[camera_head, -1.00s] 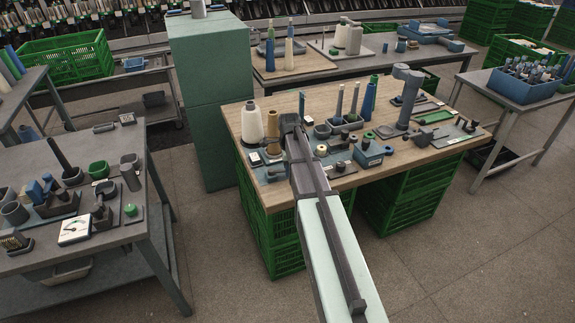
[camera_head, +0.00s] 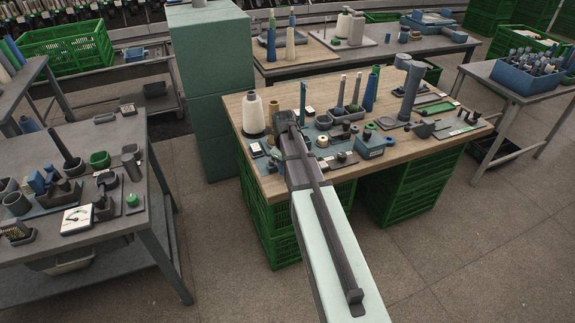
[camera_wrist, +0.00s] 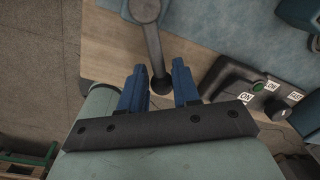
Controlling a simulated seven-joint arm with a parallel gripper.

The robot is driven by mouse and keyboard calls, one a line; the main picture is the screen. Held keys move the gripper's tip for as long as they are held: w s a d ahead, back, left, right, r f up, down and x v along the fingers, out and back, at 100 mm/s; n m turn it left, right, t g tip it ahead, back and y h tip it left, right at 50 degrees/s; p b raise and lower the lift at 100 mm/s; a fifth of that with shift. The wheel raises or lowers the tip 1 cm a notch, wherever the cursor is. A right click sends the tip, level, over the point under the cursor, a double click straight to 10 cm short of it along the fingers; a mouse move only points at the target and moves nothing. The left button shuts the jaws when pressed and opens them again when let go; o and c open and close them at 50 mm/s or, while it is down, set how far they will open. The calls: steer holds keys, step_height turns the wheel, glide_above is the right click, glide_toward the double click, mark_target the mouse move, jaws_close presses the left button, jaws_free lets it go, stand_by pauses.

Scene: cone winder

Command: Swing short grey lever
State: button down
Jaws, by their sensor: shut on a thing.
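The short grey lever (camera_wrist: 154,45) shows in the wrist view, running down from its round pivot (camera_wrist: 145,9) at the top edge to a rounded end. My gripper (camera_wrist: 158,72) has two blue fingers, one on each side of that end, and is shut on the lever. The picture leaves finger contact hard to see. In the head view my gripper (camera_head: 284,121) is over the near left part of the wooden table (camera_head: 236,103). My arm hides the lever there.
A dark control box (camera_wrist: 242,78) with a green button and labels stands right of the fingers. In the head view a white thread cone (camera_head: 253,115) stands left of my gripper. A blue box (camera_head: 370,146) and tall spindles stand to the right.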

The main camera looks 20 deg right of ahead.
steer(key=shift+s+a+m, duration=0.1)
steer(key=shift+a+m, duration=0.1)
steer(key=shift+m, duration=0.1)
steer(key=c, duration=0.8)
jaws_free()
step_height(320, 180, up, 14)
steer(key=shift+s+a, duration=0.2)
steer(key=shift+a, duration=0.15)
steer(key=shift+f, duration=0.15)
stand_by(0.3)
